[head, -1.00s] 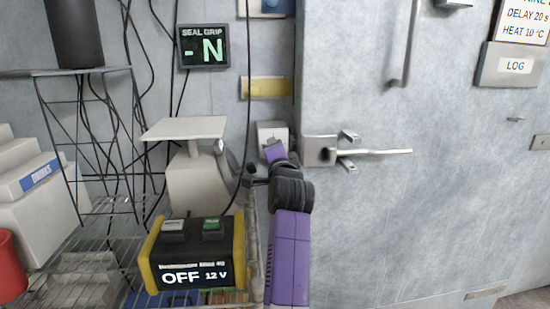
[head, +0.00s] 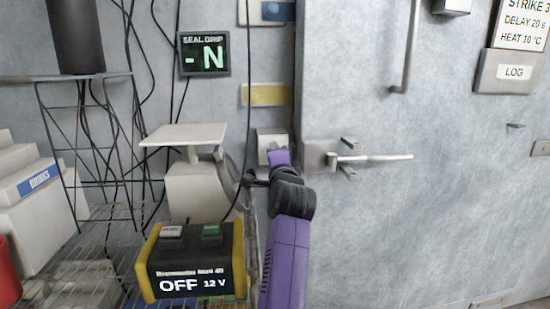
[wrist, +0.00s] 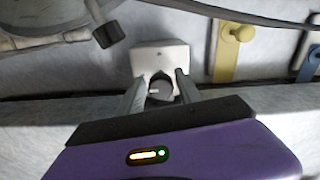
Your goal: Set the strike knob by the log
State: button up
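The strike knob (wrist: 160,88) is a small grey round knob with a pale mark, on a white box (wrist: 160,56). The box (head: 267,140) also shows on the wall left of the door latch in the head view. My gripper (wrist: 160,92) has one finger on each side of the knob, with small gaps seeming to show, so it looks open. My gripper (head: 277,150) hides the knob in the head view.
A door latch (head: 320,155) with a lever sticks out close right of my gripper. A hanging cable (head: 248,100) passes at its left. A yellow plate (head: 265,95) is above. A black-and-yellow unit (head: 192,265) reading OFF 12 V stands lower left.

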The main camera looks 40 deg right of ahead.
jog(key=shift+o, duration=0.4)
jog(key=v, duration=0.7)
jog(key=shift+s+a+b, duration=0.25)
jog(key=shift+s+b, duration=0.05)
jog(key=shift+b, duration=0.1)
